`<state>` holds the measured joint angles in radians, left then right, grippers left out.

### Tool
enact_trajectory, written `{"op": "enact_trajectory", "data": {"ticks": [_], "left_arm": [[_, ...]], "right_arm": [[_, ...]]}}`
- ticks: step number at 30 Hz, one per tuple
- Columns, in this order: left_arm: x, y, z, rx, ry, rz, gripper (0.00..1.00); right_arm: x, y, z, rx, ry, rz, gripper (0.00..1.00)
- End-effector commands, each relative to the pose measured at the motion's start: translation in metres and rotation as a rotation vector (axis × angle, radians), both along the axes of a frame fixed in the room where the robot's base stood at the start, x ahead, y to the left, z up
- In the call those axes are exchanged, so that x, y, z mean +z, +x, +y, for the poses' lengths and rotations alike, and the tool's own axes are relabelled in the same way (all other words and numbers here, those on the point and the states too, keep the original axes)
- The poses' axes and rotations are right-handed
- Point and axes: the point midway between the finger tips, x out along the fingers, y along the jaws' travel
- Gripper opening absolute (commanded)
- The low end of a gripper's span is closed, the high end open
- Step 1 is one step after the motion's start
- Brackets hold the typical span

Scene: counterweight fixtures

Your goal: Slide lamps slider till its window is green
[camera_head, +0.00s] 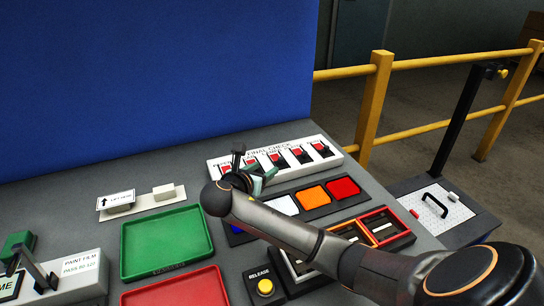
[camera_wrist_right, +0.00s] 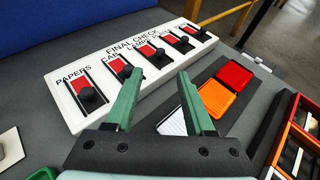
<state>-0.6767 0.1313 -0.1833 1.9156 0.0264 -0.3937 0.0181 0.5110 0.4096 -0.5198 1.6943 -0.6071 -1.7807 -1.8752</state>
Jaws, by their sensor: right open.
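A white panel marked FINAL CHECK (camera_head: 325,152) stands on the bench and also shows in the right wrist view (camera_wrist_right: 110,108). It carries a row of sliders with black knobs and red windows. In the wrist view the leftmost slider, PAPERS (camera_wrist_right: 90,98), and CAB (camera_wrist_right: 124,72) are readable. The visible windows are red. My right gripper (camera_wrist_right: 158,78) is open, its green fingers apart and empty, in front of the panel; it also shows in the head view (camera_head: 258,178).
A strip with white, orange and red tiles (camera_head: 313,197) lies just in front of the panel. Green (camera_head: 168,243) and red (camera_head: 180,290) trays are left of my right arm. A black box with a yellow RELEASE button (camera_head: 265,287) is near the front. A blue board (camera_head: 150,80) stands behind.

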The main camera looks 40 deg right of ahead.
Motion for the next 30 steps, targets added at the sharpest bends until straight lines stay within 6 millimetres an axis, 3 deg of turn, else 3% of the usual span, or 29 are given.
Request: {"op": "enact_trajectory", "data": {"ticks": [15,21,30], "left_arm": [[-0.009,-0.003,0.0,0.0,0.0,0.007,0.61],[-0.011,-0.003,0.0,-0.001,-0.001,0.007,0.61],[-0.01,-0.002,0.0,-0.001,0.0,0.005,0.61]], "right_arm": [[-0.037,0.04,-0.08,-0.003,0.0,-0.001,0.54],[-0.043,0.047,-0.093,-0.001,0.003,-0.002,0.54],[-0.044,0.049,-0.095,0.0,0.002,-0.002,0.54]]}}
